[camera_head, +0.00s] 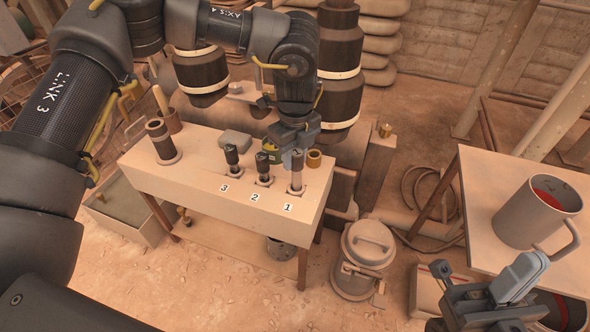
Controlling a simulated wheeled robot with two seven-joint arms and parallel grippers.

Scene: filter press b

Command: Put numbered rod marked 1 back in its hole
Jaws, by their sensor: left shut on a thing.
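The workbench (180,180) has a row of square sockets labelled 3, 2 and 1. My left gripper (294,158) is above label 1 (288,208), shut on the numbered rod marked 1 (297,179). This rod stands about upright over the square hole 1 (297,190). The fingers cover its upper part, and I cannot tell how far its lower end is in the hole. Rod 2 (263,166) and rod 3 (232,157), with black grips, stand in their holes to the left. My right gripper (482,276) is open and empty at the lower right, away from the bench.
A dark cylinder (161,142) stands on the bench's left. A brass ring (314,159) and a grey block (235,140) are behind the rods. A lidded can (366,250) stands on the floor. A large mug (537,213) is on the right table (480,190).

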